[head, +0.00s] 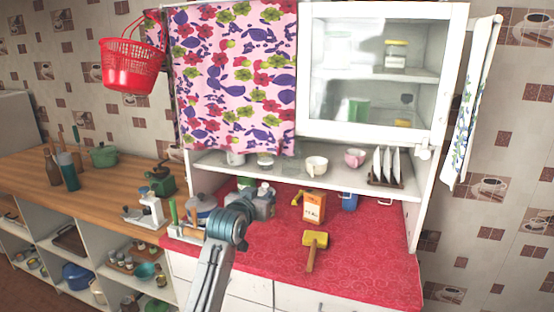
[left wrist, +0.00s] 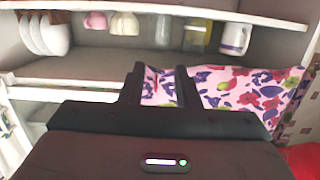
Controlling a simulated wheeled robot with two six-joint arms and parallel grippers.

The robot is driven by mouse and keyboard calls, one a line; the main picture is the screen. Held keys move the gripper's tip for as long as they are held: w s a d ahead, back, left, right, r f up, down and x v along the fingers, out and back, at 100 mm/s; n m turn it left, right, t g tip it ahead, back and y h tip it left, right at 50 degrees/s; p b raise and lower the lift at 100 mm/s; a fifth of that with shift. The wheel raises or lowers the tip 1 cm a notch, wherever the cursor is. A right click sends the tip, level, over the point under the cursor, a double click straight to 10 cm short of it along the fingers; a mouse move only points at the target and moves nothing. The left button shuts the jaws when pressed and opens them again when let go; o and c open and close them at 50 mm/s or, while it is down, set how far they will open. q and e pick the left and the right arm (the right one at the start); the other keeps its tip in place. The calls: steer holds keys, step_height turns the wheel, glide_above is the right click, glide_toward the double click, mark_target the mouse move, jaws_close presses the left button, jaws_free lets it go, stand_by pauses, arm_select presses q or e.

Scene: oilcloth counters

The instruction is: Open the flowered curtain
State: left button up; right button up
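The flowered curtain (head: 235,75) is pink with red, purple and green flowers. It hangs over the left half of the white cupboard's upper part, and its free right edge is by the glass door. My left arm rises from the bottom of the head view, and its wrist hides the fingers there. In the left wrist view, which is upside down, my left gripper (left wrist: 160,82) has its fingers apart. The curtain (left wrist: 255,92) shows between and beside them, near its lower free corner. I cannot tell if the cloth lies between the fingers. My right gripper is out of view.
A shelf with cups (head: 316,166) and upright plates (head: 386,165) lies below the curtain. A red basket (head: 132,66) hangs at its left. A box (head: 312,206), a yellow-headed mallet (head: 315,242) and canisters (head: 264,204) stand or lie on the red counter (head: 375,250).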

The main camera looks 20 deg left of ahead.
arm_select(q)
steer(key=w+r+t, duration=0.2)
steer(key=w+r, duration=0.2)
steer(key=r, duration=0.5)
steer(key=w+p, duration=0.4)
steer(key=w, duration=0.6)
steer(key=shift+w+d+f+p, duration=0.15)
steer(key=shift+w+d+p, duration=0.1)
steer(key=shift+p, duration=0.15)
jaws_close()
